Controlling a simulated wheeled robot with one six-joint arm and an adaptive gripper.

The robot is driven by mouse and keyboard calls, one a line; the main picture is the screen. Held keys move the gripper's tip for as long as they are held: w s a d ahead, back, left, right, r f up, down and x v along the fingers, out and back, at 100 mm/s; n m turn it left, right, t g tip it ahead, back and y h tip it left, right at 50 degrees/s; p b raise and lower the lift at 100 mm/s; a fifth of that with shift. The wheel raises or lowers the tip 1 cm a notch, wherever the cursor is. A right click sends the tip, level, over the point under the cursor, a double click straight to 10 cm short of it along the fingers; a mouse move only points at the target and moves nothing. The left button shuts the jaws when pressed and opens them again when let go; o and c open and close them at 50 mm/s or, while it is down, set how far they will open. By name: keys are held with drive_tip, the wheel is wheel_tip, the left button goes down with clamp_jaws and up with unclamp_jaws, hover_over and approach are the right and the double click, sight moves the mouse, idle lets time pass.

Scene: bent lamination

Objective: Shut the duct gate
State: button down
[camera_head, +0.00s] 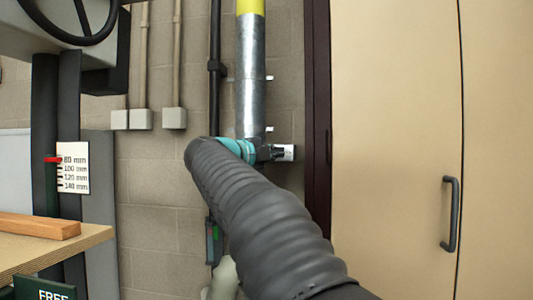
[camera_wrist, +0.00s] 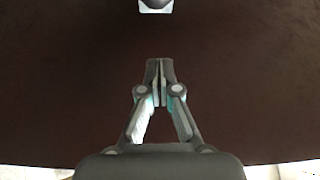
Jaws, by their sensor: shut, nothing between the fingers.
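A silver metal duct (camera_head: 250,80) with a yellow top section runs down the block wall in the head view. Its lower part is hidden behind my arm. In the wrist view my gripper (camera_wrist: 159,62) is shut and empty. A pale piece with a dark round part (camera_wrist: 156,5) is cut off at the top edge, apart from the fingertips.
A tan cabinet (camera_head: 395,130) with a dark handle fills the right, beside a dark brown upright (camera_head: 318,120). A dark pipe (camera_head: 214,90) runs left of the duct. At left are a machine with a millimetre scale (camera_head: 73,168) and a bench with a wooden board (camera_head: 38,226).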

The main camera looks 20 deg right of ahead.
drive_tip(key=w, duration=0.1)
drive_tip(key=w+d, duration=0.1)
drive_tip(key=w, duration=0.1)
drive_tip(key=w+d, duration=0.1)
drive_tip(key=w, duration=0.1)
drive_tip(key=shift+w, duration=0.15)
drive_tip(key=shift+p, duration=0.3)
